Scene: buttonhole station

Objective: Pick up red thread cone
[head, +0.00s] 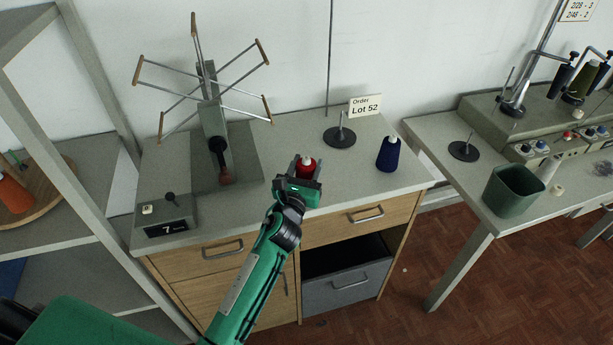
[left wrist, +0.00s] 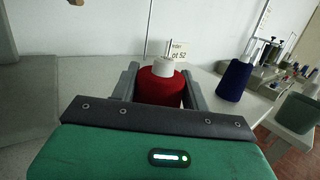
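In the left wrist view the red cone (left wrist: 161,88) has a white top and stands between the fingers. My left gripper (head: 305,182) has one finger on each side of it. Little or no gap shows between fingers and cone, and I cannot tell whether they press on it. The cone's base is hidden by the gripper, so its contact with the top is not visible. My right gripper is not in view.
A blue thread cone (head: 388,154) and a dark spindle stand (head: 340,137) are to the right on the cabinet top. A winder (head: 215,135) with spread arms stands on the left. A lower drawer (head: 347,284) is open. A green bin (head: 513,190) is on the right table.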

